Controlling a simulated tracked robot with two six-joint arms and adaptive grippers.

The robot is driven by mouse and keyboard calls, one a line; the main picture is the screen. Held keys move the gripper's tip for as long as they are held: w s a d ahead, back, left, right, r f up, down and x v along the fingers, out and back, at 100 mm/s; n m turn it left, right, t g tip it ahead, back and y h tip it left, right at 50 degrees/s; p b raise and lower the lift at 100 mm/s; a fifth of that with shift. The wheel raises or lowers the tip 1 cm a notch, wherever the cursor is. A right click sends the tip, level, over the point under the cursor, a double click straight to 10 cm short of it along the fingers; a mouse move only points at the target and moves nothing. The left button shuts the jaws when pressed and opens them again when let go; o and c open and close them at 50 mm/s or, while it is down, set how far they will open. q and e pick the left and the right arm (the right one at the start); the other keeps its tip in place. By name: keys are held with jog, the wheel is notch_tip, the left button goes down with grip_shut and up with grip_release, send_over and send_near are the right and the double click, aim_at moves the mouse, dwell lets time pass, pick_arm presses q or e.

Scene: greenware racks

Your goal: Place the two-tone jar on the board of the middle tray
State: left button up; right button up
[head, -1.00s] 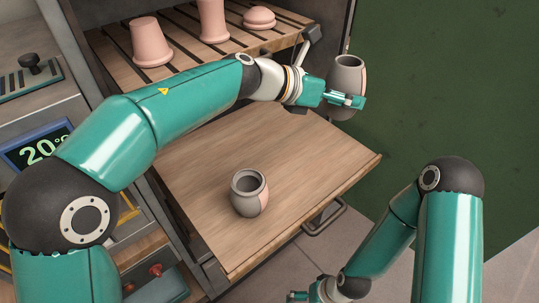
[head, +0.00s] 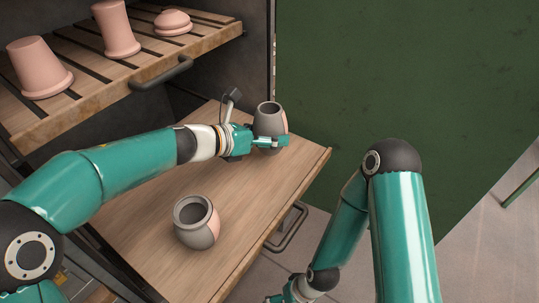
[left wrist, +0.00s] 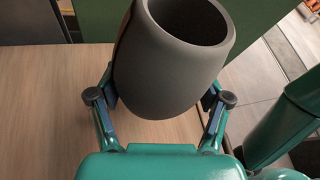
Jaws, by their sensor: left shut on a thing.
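The two-tone jar (head: 268,119), grey with a pinkish side, is held upright in my left gripper (head: 270,142) at the far right part of the middle tray's board (head: 250,185). In the left wrist view the jar (left wrist: 172,62) sits between the two fingers, its open mouth upward, with the board (left wrist: 45,95) behind and below. I cannot tell whether its base touches the board. A second grey and pink jar (head: 197,223) stands on the board nearer to me. My right arm is at the right; its gripper (head: 275,298) is cut off by the lower edge.
An upper slatted shelf (head: 150,72) holds several pink pieces, including a tapered pot (head: 38,68). It has a dark handle (head: 160,73). The tray's handle (head: 288,228) juts from its front edge. A green wall (head: 400,80) stands behind at the right.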

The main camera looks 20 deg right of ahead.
aim_at(262, 152)
pick_arm(q)
jog(key=shift+f+b, duration=0.55)
jog(key=shift+f, duration=2.1)
jog(key=o, duration=1.5)
jog(key=shift+a, duration=0.1)
jog(key=v, duration=1.2)
jog(key=shift+b, duration=0.4)
